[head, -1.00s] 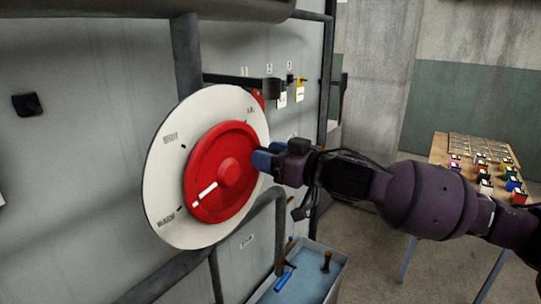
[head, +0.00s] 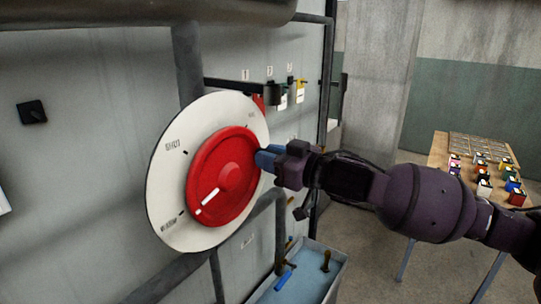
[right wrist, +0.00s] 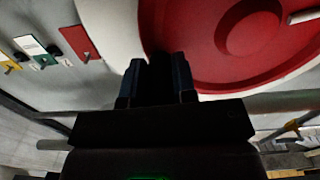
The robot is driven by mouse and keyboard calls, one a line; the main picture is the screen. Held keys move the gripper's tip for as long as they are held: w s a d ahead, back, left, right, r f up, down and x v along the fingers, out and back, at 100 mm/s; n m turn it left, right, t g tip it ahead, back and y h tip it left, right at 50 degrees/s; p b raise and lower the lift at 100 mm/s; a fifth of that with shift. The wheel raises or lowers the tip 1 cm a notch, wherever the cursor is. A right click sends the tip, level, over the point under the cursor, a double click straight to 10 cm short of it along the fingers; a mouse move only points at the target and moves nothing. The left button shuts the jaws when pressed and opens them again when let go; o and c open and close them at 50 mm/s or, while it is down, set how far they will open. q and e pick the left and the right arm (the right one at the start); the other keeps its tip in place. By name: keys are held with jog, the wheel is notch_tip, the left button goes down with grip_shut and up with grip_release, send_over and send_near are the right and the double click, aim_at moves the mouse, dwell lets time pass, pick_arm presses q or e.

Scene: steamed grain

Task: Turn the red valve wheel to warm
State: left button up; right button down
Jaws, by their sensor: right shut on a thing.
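The red valve wheel (head: 222,165) sits on a round white dial plate (head: 165,185) on the grey wall. The dial reads SHUT at upper left and WARM at lower left, with a third label at upper right. The wheel's white pointer mark (head: 210,197) points to the lower left, near the WARM tick but a little below it. My right gripper (head: 262,160) is shut on the wheel's right rim. In the right wrist view, its dark blue fingers (right wrist: 157,80) reach the rim of the red wheel (right wrist: 220,60). My left gripper is not in view.
Pipes run around the dial, and one bends below it. A blue basin (head: 305,280) stands on the floor below right. A wooden table (head: 440,150) with several coloured blocks is at the far right. Tags hang from a rail (head: 235,86) behind the dial.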

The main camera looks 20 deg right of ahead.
jog(key=shift+r, duration=0.15)
jog(key=c, duration=0.9)
grip_release()
jog(key=shift+b+v, duration=0.8)
jog(key=shift+v, duration=4.6)
